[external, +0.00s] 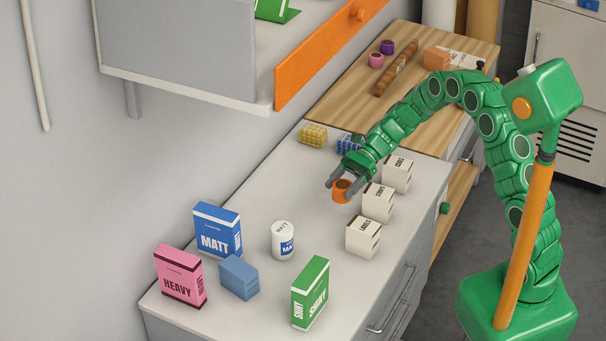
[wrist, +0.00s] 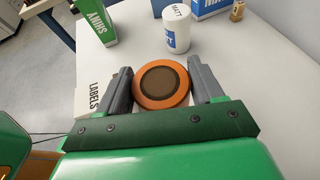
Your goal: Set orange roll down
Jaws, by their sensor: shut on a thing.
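The orange roll (external: 341,191) is a short orange cylinder with a dark brown core in its top. My gripper (external: 338,184) is shut on it, one grey finger on each side. In the wrist view the roll (wrist: 162,85) sits between the two fingers (wrist: 162,90) with its round top facing the camera. It is at or just above the white counter (external: 325,240), left of the white label boxes. I cannot tell whether its underside touches the counter.
White LABELS boxes (external: 378,202) stand close on the right. A white MATT tub (external: 282,240), blue MATT box (external: 217,230), pink HEAVY box (external: 180,275), blue block (external: 239,277) and green SHINY box (external: 310,292) stand nearer. Yellow (external: 313,135) and blue patterned blocks (external: 349,144) lie behind.

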